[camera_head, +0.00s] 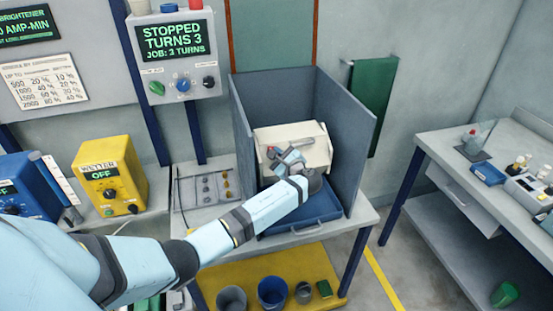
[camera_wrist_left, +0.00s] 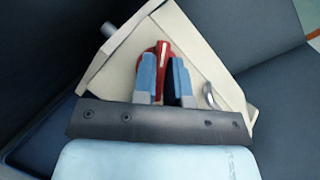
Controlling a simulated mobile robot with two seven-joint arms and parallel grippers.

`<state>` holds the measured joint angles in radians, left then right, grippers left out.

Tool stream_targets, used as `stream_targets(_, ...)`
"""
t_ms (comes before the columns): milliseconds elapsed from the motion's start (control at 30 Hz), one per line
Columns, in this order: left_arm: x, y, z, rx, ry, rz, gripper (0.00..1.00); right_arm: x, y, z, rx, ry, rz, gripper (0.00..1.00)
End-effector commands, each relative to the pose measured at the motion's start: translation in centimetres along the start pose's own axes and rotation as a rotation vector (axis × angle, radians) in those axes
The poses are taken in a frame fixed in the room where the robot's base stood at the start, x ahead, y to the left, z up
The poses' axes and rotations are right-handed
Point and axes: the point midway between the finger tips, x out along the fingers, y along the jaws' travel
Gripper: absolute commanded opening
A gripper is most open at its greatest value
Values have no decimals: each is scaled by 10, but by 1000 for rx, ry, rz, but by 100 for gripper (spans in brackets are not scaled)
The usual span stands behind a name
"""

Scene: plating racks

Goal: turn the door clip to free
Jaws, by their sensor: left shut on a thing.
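A cream box (camera_head: 303,135) stands in a grey three-sided booth on a blue tray. Its cream face (camera_wrist_left: 195,62) fills the middle of the left wrist view, tilted in the picture. The red door clip (camera_wrist_left: 163,50), with a pale stripe, lies on that face. My left gripper (camera_wrist_left: 165,85) has its blue fingers on either side of the clip and is shut on it. In the head view my left gripper (camera_head: 288,158) is at the box front and hides much of it. My right gripper is not in view.
The booth's grey walls (camera_head: 358,150) close in on both sides and behind; the front is open. The blue tray (camera_head: 322,205) lies beneath. A curved metal handle (camera_wrist_left: 210,95) is right of the clip. A panel reading STOPPED (camera_head: 172,40) hangs back left.

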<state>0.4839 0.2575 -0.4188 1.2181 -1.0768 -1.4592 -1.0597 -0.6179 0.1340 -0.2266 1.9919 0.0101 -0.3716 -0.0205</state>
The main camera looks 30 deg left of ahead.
Motion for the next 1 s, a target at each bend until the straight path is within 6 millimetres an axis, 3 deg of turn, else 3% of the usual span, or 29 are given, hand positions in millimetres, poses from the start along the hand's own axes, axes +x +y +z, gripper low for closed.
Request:
stream_targets(600,0,-2,0,-501,1,299,0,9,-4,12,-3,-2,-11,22)
stream_targets(1000,0,-3,1,-736,1,438,0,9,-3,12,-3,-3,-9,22)
